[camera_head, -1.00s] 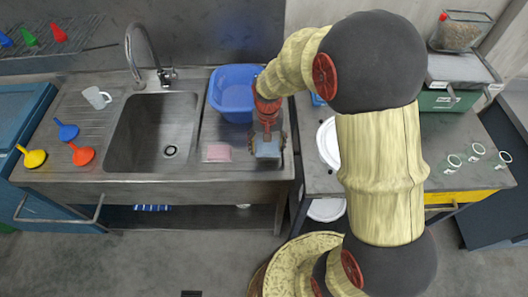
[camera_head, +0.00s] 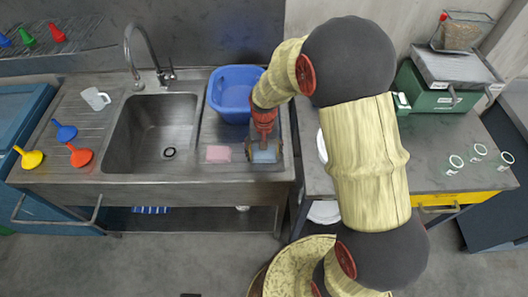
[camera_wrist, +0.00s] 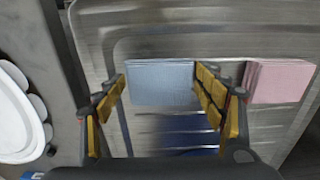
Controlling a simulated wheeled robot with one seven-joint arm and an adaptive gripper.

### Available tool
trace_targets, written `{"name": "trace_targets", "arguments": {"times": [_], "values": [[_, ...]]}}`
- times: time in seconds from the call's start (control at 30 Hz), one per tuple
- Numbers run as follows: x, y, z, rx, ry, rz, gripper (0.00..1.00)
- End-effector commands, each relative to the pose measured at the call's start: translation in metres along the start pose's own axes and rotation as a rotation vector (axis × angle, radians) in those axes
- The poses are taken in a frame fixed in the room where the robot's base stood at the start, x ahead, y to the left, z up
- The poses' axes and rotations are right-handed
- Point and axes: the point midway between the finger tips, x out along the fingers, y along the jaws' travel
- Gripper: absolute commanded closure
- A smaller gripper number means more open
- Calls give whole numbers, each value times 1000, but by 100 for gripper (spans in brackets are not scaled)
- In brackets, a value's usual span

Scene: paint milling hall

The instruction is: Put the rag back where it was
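The blue rag (camera_head: 264,154) is a small flat folded cloth at the right end of the steel drainer, in front of the blue tub. My gripper (camera_head: 263,150) is over it, pointing down, with one finger at each side edge. In the wrist view the blue rag (camera_wrist: 160,83) spans the space between the yellow-padded fingers of my gripper (camera_wrist: 160,80), which look closed on its edges. A pink rag (camera_head: 218,154) lies flat just left of it; it also shows at the right in the wrist view (camera_wrist: 281,82). The blue rag looks level with the pink one.
The blue tub (camera_head: 234,92) stands close behind my gripper. Right of the drainer is a separate bench with several jars (camera_head: 478,151) and a green scale (camera_head: 440,93).

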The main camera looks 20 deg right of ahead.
Motion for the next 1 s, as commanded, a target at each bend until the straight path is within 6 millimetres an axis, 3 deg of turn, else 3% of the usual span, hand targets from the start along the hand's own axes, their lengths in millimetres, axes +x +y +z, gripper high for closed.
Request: {"name": "trace_targets", "arguments": {"times": [0.23,0.63,0.77,1.0], "values": [[0,0,0,0,0,0,14],[-7,0,0,0,1,0,14],[-25,0,-1,0,4,-1,14],[-75,0,-1,0,5,-2,14]]}}
